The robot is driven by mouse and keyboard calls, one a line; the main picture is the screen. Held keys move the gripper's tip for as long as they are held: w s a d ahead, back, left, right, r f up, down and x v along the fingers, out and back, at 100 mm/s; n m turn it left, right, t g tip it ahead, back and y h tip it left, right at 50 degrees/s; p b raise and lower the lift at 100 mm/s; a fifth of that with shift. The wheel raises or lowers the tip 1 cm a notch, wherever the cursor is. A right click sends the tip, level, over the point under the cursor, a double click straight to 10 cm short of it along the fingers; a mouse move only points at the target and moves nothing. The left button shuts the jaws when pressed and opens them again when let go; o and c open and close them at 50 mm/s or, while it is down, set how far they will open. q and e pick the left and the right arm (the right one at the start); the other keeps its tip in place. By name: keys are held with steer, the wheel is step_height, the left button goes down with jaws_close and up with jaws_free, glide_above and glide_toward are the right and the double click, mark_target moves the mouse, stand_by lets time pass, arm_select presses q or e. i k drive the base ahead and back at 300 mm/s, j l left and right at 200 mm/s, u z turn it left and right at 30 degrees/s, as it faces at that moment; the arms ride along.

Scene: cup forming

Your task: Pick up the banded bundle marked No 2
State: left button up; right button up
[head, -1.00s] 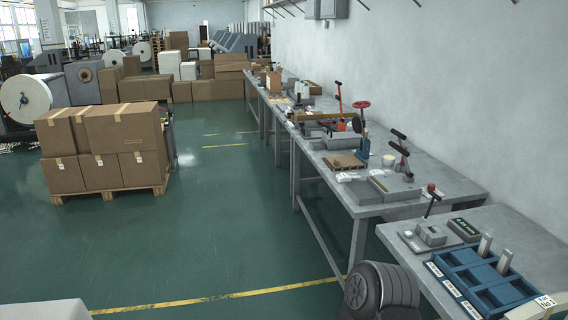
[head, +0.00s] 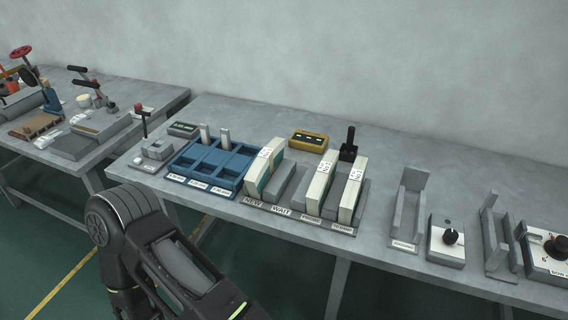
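Several white upright bundles with printed labels stand in a grey sectioned rack (head: 262,206) on the bench. One bundle (head: 263,168), with a teal band or edge, is in the section marked NEW. A second bundle (head: 318,187) stands right of the WAIT section, and a third bundle (head: 351,194) stands at the rack's right end. The label numbers are too small to read surely, so I cannot tell which is No 2. Neither gripper is in view; only a dark arm of mine shows at the lower left.
A blue compartment tray (head: 209,165) stands left of the rack. A yellow device (head: 308,141) and a black-handled tool (head: 348,144) are behind it. Grey upright holders (head: 409,216) and a dial box (head: 446,243) stand to the right. The bench front edge runs below the rack.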

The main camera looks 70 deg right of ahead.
mark_target(351, 192)
steer(key=z, duration=3.75)
